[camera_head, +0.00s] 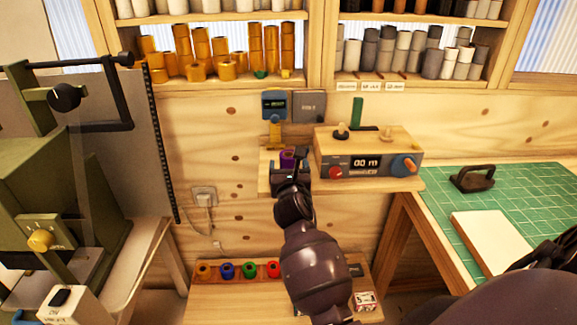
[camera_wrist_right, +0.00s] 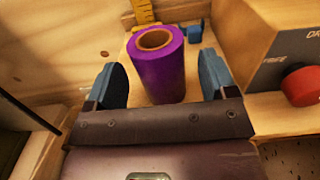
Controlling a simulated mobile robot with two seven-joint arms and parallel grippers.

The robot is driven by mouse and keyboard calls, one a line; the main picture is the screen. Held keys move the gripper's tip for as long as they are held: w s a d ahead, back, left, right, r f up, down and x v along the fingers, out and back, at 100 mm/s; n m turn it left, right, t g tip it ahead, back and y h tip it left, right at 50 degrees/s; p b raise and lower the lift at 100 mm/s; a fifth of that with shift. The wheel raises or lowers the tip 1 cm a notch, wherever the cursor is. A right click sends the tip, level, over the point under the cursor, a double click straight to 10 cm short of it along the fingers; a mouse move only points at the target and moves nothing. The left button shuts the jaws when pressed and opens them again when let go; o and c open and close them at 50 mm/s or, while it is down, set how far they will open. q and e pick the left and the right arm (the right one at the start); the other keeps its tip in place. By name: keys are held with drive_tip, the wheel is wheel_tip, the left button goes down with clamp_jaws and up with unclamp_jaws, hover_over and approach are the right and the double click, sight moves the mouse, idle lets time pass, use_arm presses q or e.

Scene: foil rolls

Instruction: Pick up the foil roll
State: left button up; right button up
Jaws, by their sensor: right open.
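A purple foil roll (camera_wrist_right: 158,75) with a tan core stands upright on a small wooden shelf (camera_wrist_right: 200,110) in the right wrist view. In the head view the foil roll (camera_head: 287,158) shows just beyond my right gripper. My right gripper (camera_wrist_right: 165,85) is open, with one blue finger on each side of the roll and a gap showing beside it. In the head view my right gripper (camera_head: 290,178) hides the lower part of the roll. My left gripper is not in view.
A wooden device (camera_head: 368,150) with a display and red knob stands right of the roll. A yellow ruler (camera_head: 275,134) is behind it. Several coloured rolls (camera_head: 238,270) sit on a lower bench. A green cutting mat (camera_head: 520,190) lies at the right.

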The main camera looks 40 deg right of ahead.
drive_tip(key=shift+c, duration=0.4)
drive_tip(key=c, duration=1.1)
drive_tip(key=shift+o, duration=0.2)
